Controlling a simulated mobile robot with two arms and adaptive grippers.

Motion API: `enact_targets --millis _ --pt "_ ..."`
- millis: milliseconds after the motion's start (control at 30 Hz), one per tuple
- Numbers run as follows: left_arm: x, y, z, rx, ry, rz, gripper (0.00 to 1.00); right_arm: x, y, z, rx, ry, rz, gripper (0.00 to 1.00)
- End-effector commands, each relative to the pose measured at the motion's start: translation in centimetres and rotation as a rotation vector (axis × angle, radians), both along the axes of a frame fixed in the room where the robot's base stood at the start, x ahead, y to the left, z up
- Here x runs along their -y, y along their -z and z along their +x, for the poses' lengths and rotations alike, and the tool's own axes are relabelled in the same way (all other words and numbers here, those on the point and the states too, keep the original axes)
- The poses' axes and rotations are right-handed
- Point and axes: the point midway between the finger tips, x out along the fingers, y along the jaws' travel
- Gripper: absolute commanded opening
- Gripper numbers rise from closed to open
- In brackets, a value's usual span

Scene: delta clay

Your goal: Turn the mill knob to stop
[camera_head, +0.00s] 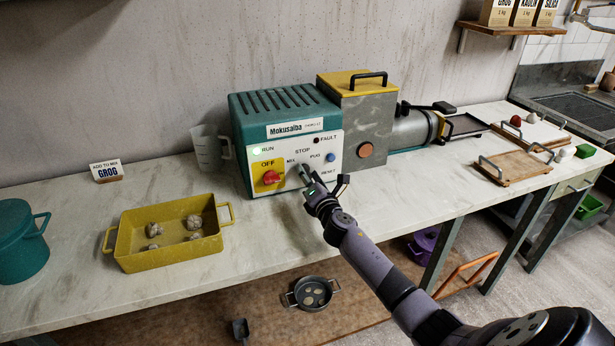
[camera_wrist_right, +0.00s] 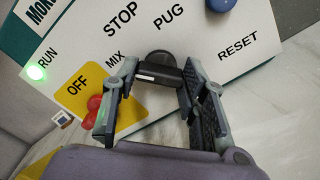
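The mill (camera_head: 284,118) is a teal box with a white front panel, lettered RUN, OFF, STOP, MIX, PUG and RESET. The black mill knob (camera_wrist_right: 160,67) shows between STOP, MIX and PUG in the right wrist view; in the head view my right gripper mostly hides it. My right gripper (camera_head: 304,173) is at the panel. In the wrist view its fingers (camera_wrist_right: 158,82) stand apart on either side of the knob; I cannot tell whether they touch it. The green RUN lamp (camera_head: 257,151) is lit. My left gripper is out of view.
A red switch (camera_head: 271,178) on a yellow OFF plate is left of the knob, and a blue RESET button (camera_head: 331,157) is right. A yellow tray (camera_head: 128,240) with clay lumps and a clear jug (camera_head: 208,150) stand left. The counter in front is mostly clear.

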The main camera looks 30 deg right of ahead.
Motion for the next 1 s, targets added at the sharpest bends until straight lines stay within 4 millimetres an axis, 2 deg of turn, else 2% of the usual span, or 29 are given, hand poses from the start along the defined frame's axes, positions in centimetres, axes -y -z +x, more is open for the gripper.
enact_targets --millis 33,367,667,1000 --pt "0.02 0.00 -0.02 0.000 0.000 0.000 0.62 0.02 0.02 -0.02 -0.001 0.001 0.000 0.34" --pt "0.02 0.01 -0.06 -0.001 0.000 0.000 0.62 0.04 0.02 -0.02 -0.001 0.001 0.000 0.12" --pt "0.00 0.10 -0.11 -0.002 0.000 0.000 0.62 0.04 0.05 -0.02 0.009 0.001 0.040 0.12" --pt "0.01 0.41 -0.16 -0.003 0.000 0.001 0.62 0.07 0.08 -0.03 0.060 0.002 0.255 0.12"
